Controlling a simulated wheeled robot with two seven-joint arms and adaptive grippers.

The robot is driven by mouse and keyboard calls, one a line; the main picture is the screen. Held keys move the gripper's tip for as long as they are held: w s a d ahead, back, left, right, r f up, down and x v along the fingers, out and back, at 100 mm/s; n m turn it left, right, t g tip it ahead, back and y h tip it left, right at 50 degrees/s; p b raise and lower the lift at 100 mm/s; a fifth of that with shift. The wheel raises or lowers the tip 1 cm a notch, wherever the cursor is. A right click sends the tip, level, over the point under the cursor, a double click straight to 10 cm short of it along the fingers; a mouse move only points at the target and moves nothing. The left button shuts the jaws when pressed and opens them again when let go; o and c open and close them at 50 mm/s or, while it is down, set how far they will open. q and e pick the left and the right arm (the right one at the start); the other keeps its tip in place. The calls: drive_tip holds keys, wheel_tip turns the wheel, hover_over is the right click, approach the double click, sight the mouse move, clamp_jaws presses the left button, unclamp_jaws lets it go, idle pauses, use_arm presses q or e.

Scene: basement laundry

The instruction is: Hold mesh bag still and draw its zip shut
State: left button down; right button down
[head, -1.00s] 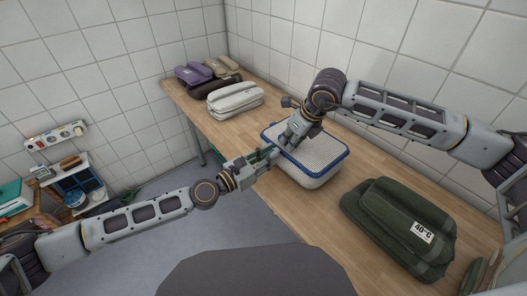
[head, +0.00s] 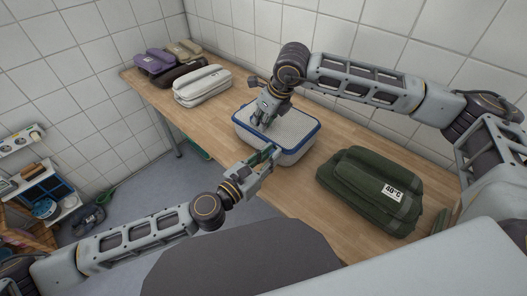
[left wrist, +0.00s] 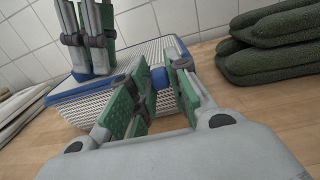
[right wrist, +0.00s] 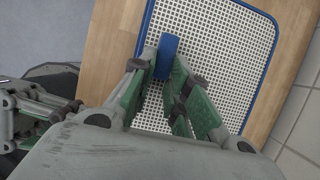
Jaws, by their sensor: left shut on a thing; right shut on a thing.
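The white mesh bag (head: 297,127) with a blue rim lies on the wooden counter. My left gripper (head: 272,154) is at its near side, low against the front edge. In the left wrist view it is shut on a blue tab (left wrist: 160,77) at the bag's edge. My right gripper (head: 260,118) points down over the bag's top near its left part. In the right wrist view it is shut on a blue zip pull (right wrist: 166,56), close to the rim. The fingers hide the zip around the pull, so I cannot tell how much is open.
A folded green bag (head: 370,190) labelled 40°C lies right of the mesh bag. A pale folded bag (head: 203,84) and purple, brown and beige bundles (head: 160,62) lie at the counter's far left end. A tiled wall stands behind. Bare counter shows between the bags.

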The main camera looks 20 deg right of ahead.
use_arm(q)
drive_tip(key=shift+s+d, duration=0.15)
drive_tip(key=shift+s, duration=0.15)
drive_tip(key=c, duration=1.4)
unclamp_jaws()
drive_tip(key=shift+s+a, duration=0.15)
drive_tip(key=shift+a, duration=0.35)
drive_tip(key=shift+v, duration=5.5)
drive_tip(key=shift+s+d, duration=0.1)
